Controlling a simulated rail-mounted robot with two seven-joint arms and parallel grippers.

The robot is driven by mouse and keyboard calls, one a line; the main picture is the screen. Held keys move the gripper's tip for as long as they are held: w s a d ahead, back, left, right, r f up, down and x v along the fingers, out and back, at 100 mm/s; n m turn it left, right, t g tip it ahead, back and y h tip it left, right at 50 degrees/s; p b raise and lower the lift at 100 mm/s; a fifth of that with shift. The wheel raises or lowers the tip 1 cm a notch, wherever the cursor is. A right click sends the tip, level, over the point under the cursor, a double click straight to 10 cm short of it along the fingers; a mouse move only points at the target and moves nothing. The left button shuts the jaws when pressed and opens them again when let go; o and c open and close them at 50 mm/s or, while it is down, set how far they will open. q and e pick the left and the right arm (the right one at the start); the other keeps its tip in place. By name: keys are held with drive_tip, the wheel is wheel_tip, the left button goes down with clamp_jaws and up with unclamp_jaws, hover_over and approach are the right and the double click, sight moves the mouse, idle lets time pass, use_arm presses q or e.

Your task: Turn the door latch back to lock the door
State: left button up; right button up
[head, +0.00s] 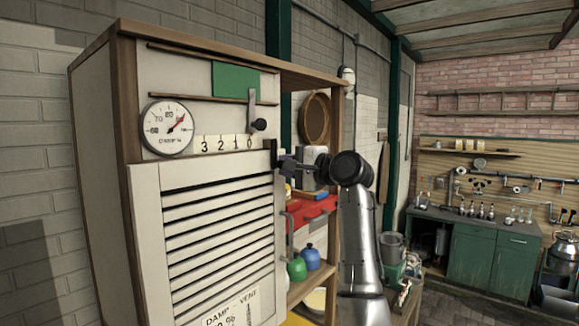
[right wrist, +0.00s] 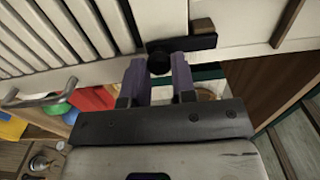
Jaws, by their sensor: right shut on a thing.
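The door latch (head: 274,153) is a dark bar at the upper right edge of the white slatted door (head: 215,225). In the head view it stands upright. In the right wrist view the latch bar (right wrist: 200,42) lies across the picture, at right angles to the slats, with a round black knob (right wrist: 158,64) at one end. My right gripper (head: 284,163) reaches in from the right. Its two purple-grey fingers (right wrist: 158,80) are shut on the knob, one on each side. My left gripper is not in view.
Above the door are a round dial (head: 167,128), a number strip (head: 222,143) and a small lever (head: 253,112). A grey door handle (head: 290,235) is below the latch. Shelves with a red box (head: 312,209) and green and blue jars stand right of the door.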

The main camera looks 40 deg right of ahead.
idle(0.4)
drive_tip(key=o, duration=0.9)
drive_tip(key=shift+s, duration=0.15)
drive_tip(key=b+v, duration=0.6)
drive_tip(key=v, duration=0.7)
drive_tip(key=shift+s, duration=0.25)
